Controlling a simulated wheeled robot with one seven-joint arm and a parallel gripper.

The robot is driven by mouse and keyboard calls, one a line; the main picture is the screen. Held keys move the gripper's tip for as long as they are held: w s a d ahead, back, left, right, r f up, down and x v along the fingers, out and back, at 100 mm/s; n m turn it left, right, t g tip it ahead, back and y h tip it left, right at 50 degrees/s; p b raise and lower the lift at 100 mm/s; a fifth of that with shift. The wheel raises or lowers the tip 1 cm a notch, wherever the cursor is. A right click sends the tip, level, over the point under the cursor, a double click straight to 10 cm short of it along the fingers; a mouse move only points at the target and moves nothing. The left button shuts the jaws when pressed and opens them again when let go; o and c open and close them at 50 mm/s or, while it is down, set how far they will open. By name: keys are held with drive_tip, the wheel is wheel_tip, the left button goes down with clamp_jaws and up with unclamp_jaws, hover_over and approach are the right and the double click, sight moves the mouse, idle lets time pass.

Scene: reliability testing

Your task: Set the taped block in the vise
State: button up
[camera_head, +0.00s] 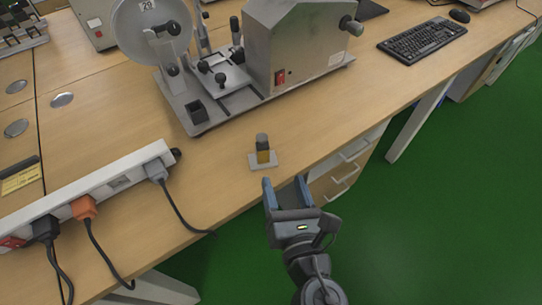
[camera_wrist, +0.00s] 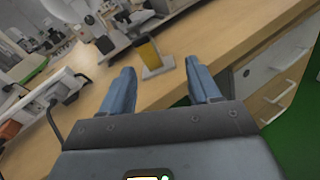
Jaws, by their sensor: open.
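The taped block (camera_head: 263,150), grey on top with a yellow band, stands upright on a small pale plate (camera_head: 262,167) near the table's front edge. It also shows in the wrist view (camera_wrist: 149,54), ahead of my fingers and between them in the picture. My gripper (camera_head: 286,190) is open and empty, just in front of the plate at the table edge, apart from the block. The tester machine (camera_head: 297,50) stands behind the block. On its base, a small clamp-like fixture with black knobs (camera_head: 221,78) may be the vise; I cannot tell for sure.
A white power strip (camera_head: 85,195) with plugs and hanging cords lies on the left. A keyboard (camera_head: 422,39) and mouse (camera_head: 459,15) lie at the back right. Bare tabletop (camera_head: 340,115) lies right of the block. Drawers (camera_head: 345,165) are below the edge.

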sight(263, 148)
drive_tip(key=w+a+r+n, duration=0.1)
drive_tip(key=w+a+n, duration=0.1)
drive_tip(key=a, duration=0.1)
drive_tip(key=shift+w+r+n+t, duration=0.4)
drive_tip(key=x, duration=0.7)
drive_tip(key=shift+w+f, duration=0.1)
drive_tip(key=shift+w, duration=0.15)
clamp_jaws()
